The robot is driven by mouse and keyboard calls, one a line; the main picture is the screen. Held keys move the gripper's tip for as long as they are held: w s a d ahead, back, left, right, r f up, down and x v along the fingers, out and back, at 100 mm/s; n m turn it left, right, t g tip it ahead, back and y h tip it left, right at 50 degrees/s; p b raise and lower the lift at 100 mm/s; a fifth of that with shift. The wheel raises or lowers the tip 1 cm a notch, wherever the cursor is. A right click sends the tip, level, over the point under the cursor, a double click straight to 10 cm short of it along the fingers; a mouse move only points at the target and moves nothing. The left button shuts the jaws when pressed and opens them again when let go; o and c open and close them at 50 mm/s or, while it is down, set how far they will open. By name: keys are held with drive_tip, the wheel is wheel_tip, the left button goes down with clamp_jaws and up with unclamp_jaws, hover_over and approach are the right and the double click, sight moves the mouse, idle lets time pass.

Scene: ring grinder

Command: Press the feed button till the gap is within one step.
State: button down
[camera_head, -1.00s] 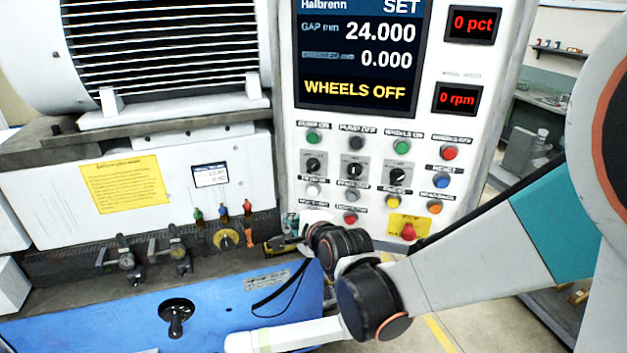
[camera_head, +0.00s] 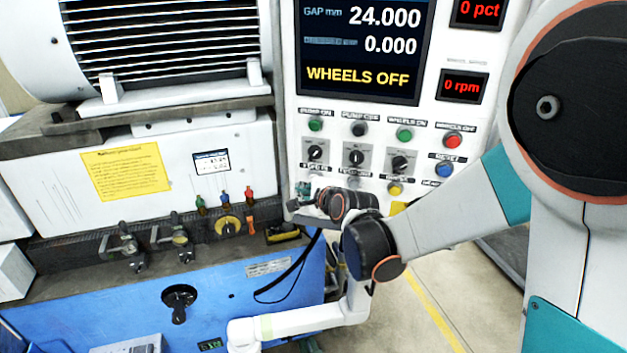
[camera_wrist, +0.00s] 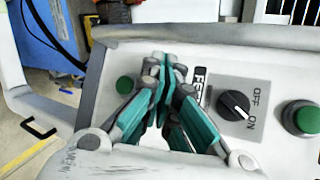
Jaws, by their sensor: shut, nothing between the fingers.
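The control panel's display (camera_head: 365,45) reads GAP mm 24.000, with 0.000 below it and WHEELS OFF in yellow. My gripper (camera_head: 304,196) is at the lower left of the panel's button rows. In the wrist view its teal fingers (camera_wrist: 163,72) are shut and empty, with the tips close to the panel face. A label starting with FE, probably FEED (camera_wrist: 199,88), shows just right of the fingers. The button by that label is hidden behind my gripper. I cannot tell whether the tips touch it.
Close by are an OFF/ON selector (camera_wrist: 233,106) and green buttons on either side, left (camera_wrist: 125,85) and right (camera_wrist: 303,118). The yellow button (camera_head: 395,188) and blue reset button (camera_head: 444,170) sit further right. The blue machine base (camera_head: 130,312) and its valves lie left of my arm.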

drive_tip(key=shift+w+d, duration=0.2)
drive_tip(key=shift+w, duration=0.35)
idle(1.1)
drive_tip(key=shift+w+d+b, duration=0.15)
drive_tip(key=shift+w+b, duration=0.15)
drive_tip(key=shift+w, duration=0.1)
drive_tip(key=shift+w+d, duration=0.15)
drive_tip(key=shift+w, duration=0.35)
idle(1.0)
drive_tip(key=shift+s, duration=0.1)
drive_tip(key=shift+s+a+b, duration=0.25)
drive_tip(key=shift+s+b, duration=0.15)
drive_tip(key=shift+s, duration=0.4)
drive_tip(key=shift+s, duration=0.1)
drive_tip(key=s, duration=0.1)
drive_tip(key=s+a, duration=0.1)
drive_tip(key=s, duration=0.2)
drive_tip(key=shift+s+a+b, duration=0.25)
drive_tip(key=shift+s+b, duration=0.05)
